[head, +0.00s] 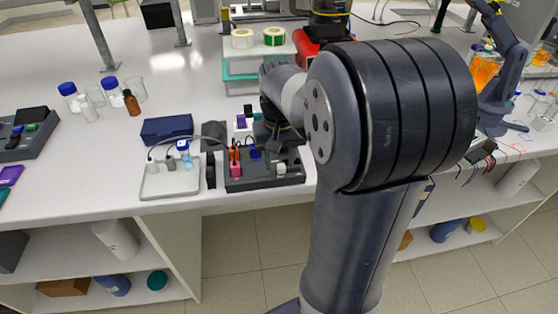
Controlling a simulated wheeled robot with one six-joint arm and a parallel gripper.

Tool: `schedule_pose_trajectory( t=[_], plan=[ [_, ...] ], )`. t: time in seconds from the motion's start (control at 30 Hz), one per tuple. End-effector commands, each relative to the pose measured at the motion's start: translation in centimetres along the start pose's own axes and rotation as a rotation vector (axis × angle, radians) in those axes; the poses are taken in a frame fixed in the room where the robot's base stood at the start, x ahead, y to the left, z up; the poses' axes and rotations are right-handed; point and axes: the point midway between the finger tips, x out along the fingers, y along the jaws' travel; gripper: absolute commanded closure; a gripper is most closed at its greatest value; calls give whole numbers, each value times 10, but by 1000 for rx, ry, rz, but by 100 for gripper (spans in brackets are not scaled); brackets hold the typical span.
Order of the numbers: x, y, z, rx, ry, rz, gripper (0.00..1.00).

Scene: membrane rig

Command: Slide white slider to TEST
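A dark control box (262,183) sits near the front edge of the bench, in the middle of the head view. A small white block that looks like the white slider (281,169) is on the right part of its top. A blue part (254,153) and red and orange plugs (235,168) are farther left on the box. No TEST marking is readable. My gripper (270,143) is over the back of the box, behind and slightly left of the white block. It is dark, small and partly hidden by my arm, so its fingers and any contact are unclear.
A white tray (160,188) with small vials and a cable stands left of the box. A blue case (167,129) lies behind the tray. Bottles and beakers (132,103) stand farther left. A rack with tape rolls (243,64) is behind.

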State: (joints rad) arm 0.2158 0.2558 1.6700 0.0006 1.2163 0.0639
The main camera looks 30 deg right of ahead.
Motion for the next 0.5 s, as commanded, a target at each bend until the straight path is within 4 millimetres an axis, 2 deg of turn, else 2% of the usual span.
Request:
schedule_pose_trajectory(
  t=[0.3, 0.5],
  plan=[
    [-64, -1, -1, -1, 7, -1, 60],
    [-91, -1, 0, -1, 3, -1, 60]
  ],
)
